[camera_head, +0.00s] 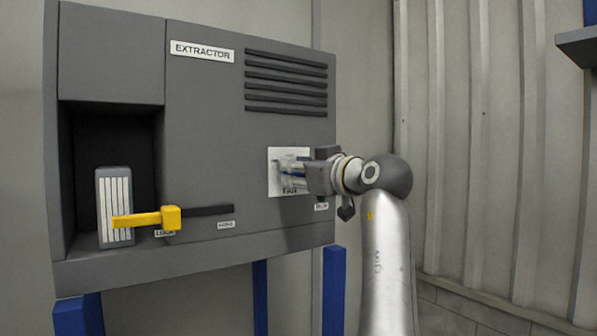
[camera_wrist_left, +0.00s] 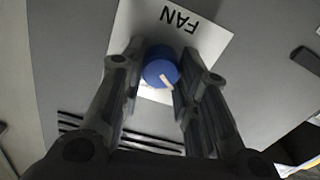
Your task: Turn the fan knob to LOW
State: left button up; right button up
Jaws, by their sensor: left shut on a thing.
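The blue fan knob (camera_wrist_left: 161,72) sits on a white plate (camera_head: 274,183) on the front of the grey extractor cabinet. The plate reads FAN, upside down in the left wrist view. A pale pointer mark on the knob slants toward the lower right in that view. My left gripper (camera_head: 292,172) is at the plate, its two fingers on either side of the knob, shut on it. In the head view the gripper hides most of the knob. The plate's position markings cannot be read. My right gripper is not in view.
A yellow lever handle (camera_head: 146,218) sticks out on the cabinet's left, in front of a ribbed filter block (camera_head: 115,190) in a dark recess. Vent slats (camera_head: 286,82) lie above the plate. A corrugated wall (camera_head: 490,130) stands to the right. Blue legs (camera_head: 333,290) carry the cabinet.

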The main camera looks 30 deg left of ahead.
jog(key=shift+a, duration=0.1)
pick_arm(q)
jog(key=shift+w+r+m, duration=0.1)
jog(key=shift+w+m, duration=0.05)
jog(key=shift+m, duration=5.45)
jog(key=o, duration=1)
jog(key=shift+w+a, duration=0.1)
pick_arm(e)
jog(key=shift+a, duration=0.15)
